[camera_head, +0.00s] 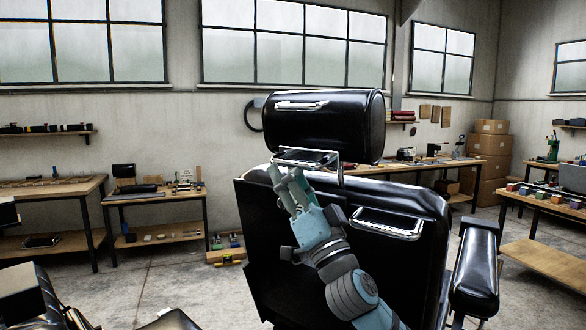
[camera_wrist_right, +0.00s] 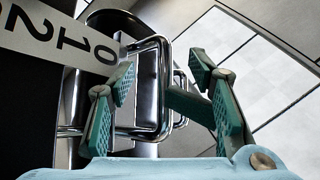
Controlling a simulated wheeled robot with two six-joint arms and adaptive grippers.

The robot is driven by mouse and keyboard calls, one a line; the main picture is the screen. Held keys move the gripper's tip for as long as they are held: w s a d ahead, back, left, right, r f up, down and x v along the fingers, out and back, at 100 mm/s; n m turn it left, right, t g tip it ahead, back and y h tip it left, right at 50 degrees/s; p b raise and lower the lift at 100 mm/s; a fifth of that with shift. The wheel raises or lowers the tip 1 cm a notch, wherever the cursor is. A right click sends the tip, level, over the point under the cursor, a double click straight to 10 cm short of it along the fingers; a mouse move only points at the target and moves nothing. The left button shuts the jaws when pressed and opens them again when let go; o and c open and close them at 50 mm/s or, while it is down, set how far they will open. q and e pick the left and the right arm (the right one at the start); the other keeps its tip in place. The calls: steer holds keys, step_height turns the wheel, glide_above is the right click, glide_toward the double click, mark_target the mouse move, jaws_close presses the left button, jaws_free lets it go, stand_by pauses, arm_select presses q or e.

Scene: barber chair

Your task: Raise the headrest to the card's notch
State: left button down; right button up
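The black padded headrest (camera_head: 330,130) stands above the chair's black backrest (camera_head: 290,255) in the head view, with a visible gap between them. A chrome handle (camera_head: 301,105) is on its face. A chrome bracket (camera_head: 318,154) shows in the gap. My right gripper (camera_head: 285,180) is just below the bracket, fingers pointing up. In the right wrist view its fingers (camera_wrist_right: 163,75) are apart, with chrome bars showing between and beyond them; contact cannot be told. A white strip (camera_wrist_right: 62,42) there bears the digits 0, 1 and 2. I cannot make out the card. My left gripper is not seen.
Another chrome handle (camera_head: 388,224) is on the backrest's right part. A black armrest (camera_head: 475,268) stands to the right. Workbenches (camera_head: 60,188) line the back wall, and another table (camera_head: 550,205) is at the right. Open floor (camera_head: 150,270) lies left of the chair.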

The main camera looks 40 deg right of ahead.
steer(key=shift+o, duration=0.6)
steer(key=shift+d+f, duration=0.2)
steer(key=shift+d, duration=0.05)
steer(key=shift+a, duration=0.15)
steer(key=c, duration=0.7)
steer(key=shift+s+a+r, duration=0.1)
steer(key=shift+a+r, duration=0.05)
steer(key=shift+a, duration=0.1)
jaws_close()
steer(key=shift+d, duration=0.15)
steer(key=o, duration=0.6)
jaws_free()
steer(key=shift+w+d+f+m, duration=0.15)
steer(key=shift+w+d+f, duration=0.1)
steer(key=shift+d, duration=0.3)
steer(key=shift+w+d+f+m, duration=0.15)
steer(key=shift+d+f, duration=0.1)
steer(key=shift+d, duration=0.3)
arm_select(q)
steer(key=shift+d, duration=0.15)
arm_select(e)
steer(key=shift+s+a+r, duration=0.1)
steer(key=shift+a+r, duration=0.1)
steer(key=shift+a, duration=0.35)
